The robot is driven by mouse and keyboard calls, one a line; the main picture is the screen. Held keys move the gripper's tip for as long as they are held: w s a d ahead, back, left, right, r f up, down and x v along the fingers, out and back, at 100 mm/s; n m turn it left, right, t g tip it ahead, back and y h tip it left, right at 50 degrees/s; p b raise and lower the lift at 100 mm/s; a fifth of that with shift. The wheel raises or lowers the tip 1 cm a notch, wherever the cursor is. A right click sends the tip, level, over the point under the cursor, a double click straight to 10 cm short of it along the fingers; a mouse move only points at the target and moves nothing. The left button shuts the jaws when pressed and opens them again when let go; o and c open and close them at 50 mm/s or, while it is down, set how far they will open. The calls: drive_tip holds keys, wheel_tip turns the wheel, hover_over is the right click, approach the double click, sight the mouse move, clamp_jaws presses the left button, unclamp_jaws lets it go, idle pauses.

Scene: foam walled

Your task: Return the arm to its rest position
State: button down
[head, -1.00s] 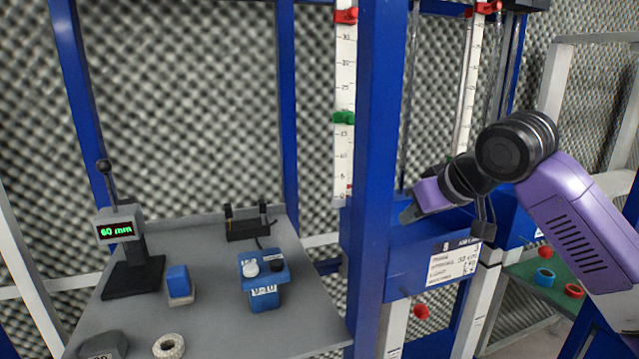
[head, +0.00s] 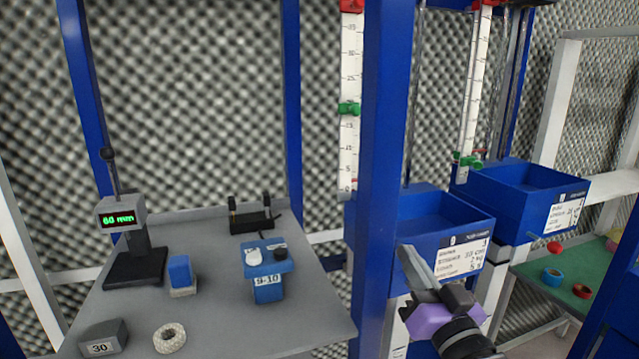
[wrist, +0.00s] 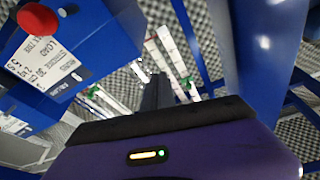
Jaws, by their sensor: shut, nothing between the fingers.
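My gripper (head: 413,268) shows at the lower right of centre in the head view, its grey fingers together and pointing up, with the purple and black wrist below. It holds nothing. It is in front of the nearer blue box (head: 470,217), overlapping the left edge of that box's white label; I cannot tell whether it touches. In the wrist view the dark fingers (wrist: 157,92) rise beyond the purple housing, and a blue box with a white label (wrist: 45,50) and a red knob (wrist: 38,18) is close at the upper left.
A second blue box (head: 520,185) stands behind to the right. A blue upright post (head: 381,120) is left of the gripper. A grey table (head: 215,315) at left carries a 60 mm gauge (head: 122,217) and a blue button box (head: 267,265). A green table (head: 560,275) is at right.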

drive_tip(key=s+d+f+g+h+b, duration=0.1)
drive_tip(key=s+f, duration=0.8)
drive_tip(key=s, duration=0.6)
drive_tip(key=s+d+f+g+h+b, duration=0.2)
drive_tip(key=s+f, duration=0.6)
drive_tip(key=s, duration=0.7)
drive_tip(key=s+d+f+g+h+b, duration=0.1)
drive_tip(key=s+d+f+g+b, duration=0.1)
drive_tip(key=s+f, duration=0.7)
drive_tip(key=s, duration=0.6)
drive_tip(key=shift+f+n+h, duration=0.3)
drive_tip(key=shift+n, duration=0.1)
drive_tip(key=shift+s+d, duration=0.1)
